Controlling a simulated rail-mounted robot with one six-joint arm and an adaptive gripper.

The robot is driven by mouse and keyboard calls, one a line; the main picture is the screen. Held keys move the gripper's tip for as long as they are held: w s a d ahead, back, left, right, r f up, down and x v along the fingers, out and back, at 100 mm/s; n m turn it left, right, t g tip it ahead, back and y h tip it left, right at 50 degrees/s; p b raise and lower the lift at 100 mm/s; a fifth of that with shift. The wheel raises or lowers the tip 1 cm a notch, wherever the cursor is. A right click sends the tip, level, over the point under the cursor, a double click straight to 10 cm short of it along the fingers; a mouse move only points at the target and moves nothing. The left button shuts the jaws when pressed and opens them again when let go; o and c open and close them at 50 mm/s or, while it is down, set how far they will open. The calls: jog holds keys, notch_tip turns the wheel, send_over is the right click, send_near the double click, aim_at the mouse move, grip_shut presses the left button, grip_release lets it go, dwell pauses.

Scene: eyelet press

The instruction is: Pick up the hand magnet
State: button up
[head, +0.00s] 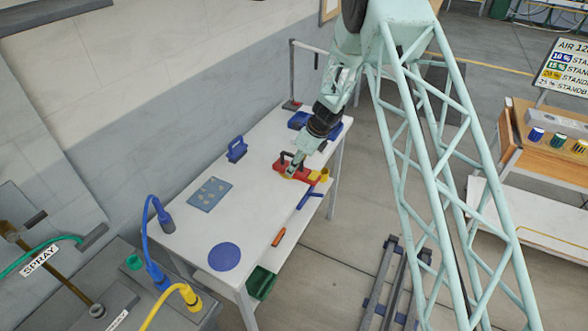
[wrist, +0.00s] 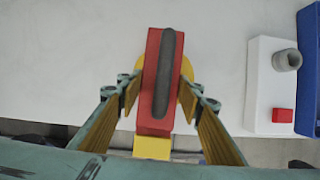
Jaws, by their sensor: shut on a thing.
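The hand magnet, a red block with a dark grey bar handle along its top, is at the far right part of the white table in the head view (head: 283,168). In the wrist view the magnet (wrist: 153,110) stands upright in the picture, between my fingers. My gripper (head: 293,170) reaches down over it and is shut on it, with a tan pad on each side (wrist: 160,95). Yellow shows behind and below the red block. I cannot tell whether the magnet touches the table.
A white box with a grey knob and red button (wrist: 272,88) stands to the right, beside a blue item (wrist: 309,70). On the table (head: 190,240) are a blue handled tool (head: 237,149), a blue-grey plate (head: 210,194), a blue disc (head: 224,257) and an orange piece (head: 279,239).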

jog(key=shift+r, duration=0.2)
jog(key=shift+r, duration=1.65)
jog(key=s+d+r+b, duration=0.1)
jog(key=s+d+b, duration=0.2)
jog(key=s, duration=1.2)
jog(key=shift+s+r+b, duration=0.2)
jog(key=shift+s+b, duration=0.15)
